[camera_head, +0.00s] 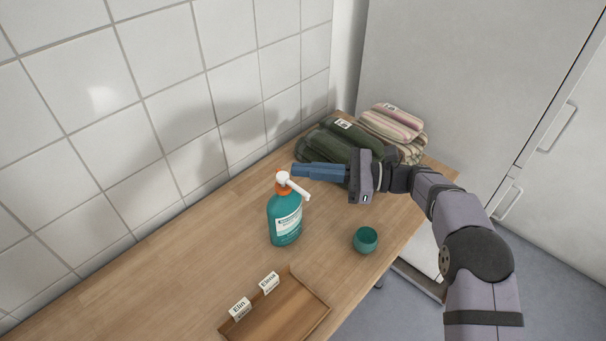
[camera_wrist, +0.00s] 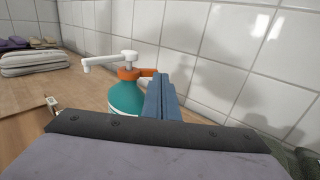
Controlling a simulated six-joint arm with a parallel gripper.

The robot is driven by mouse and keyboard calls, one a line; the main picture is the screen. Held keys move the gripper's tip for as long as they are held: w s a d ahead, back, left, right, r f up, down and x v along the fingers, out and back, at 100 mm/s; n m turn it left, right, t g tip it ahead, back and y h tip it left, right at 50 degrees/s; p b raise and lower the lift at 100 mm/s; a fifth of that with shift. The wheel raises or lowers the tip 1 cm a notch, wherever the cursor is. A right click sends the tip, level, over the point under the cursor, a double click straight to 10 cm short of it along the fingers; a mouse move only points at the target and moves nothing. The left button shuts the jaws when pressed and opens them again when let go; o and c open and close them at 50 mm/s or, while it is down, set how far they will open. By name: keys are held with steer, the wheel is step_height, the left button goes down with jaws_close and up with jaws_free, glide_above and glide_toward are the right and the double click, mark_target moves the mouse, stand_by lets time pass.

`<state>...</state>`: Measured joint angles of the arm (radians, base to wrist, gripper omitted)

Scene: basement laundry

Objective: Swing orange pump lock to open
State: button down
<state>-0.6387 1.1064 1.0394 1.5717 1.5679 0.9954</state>
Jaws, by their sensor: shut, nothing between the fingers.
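A teal pump bottle (camera_head: 285,222) with a white label stands upright on the wooden counter. Its white pump head (camera_head: 292,184) has a spout pointing right and toward the front in the head view. The orange lock (camera_head: 283,190) sits around the neck under the pump. In the wrist view the orange lock (camera_wrist: 130,73) has a tab reaching right, to the edge of my gripper's fingers.
A small teal cup (camera_head: 365,240) stands right of the bottle. A wooden tray (camera_head: 300,318) with two name cards, Elin (camera_head: 240,307) and Elina (camera_head: 268,282), lies in front. Green towels (camera_head: 322,150) and striped towels (camera_head: 393,124) lie behind my gripper. A tiled wall (camera_head: 165,105) bounds the left.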

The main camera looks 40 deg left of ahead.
steer(key=shift+b+v, duration=0.4)
steer(key=shift+v, duration=2.4)
steer(key=d+f+n+t+h, duration=0.2)
steer(key=d+f+t+h, duration=0.15)
steer(key=d, duration=0.85)
steer(key=d+f+n+t+h, duration=0.1)
steer(key=d+f+t+h, duration=0.3)
steer(key=d, duration=0.7)
steer(key=s+d+f+n+t+h, duration=0.1)
steer(key=s+d+f+n+h, duration=0.15)
steer(key=d, duration=0.55)
steer(key=s+d+f+n+t+h, duration=0.15)
steer(key=s+d, duration=0.25)
steer(key=d, duration=0.5)
steer(key=s+d+f+n+h, duration=0.1)
steer(key=s+d+n+h, duration=0.25)
steer(key=d, duration=0.45)
step_height(320, 180, up, 15)
steer(key=p, duration=1.6)
steer(key=shift+s+d+t, duration=0.3)
steer(key=shift+s+d, duration=0.1)
steer(key=shift+s, duration=0.05)
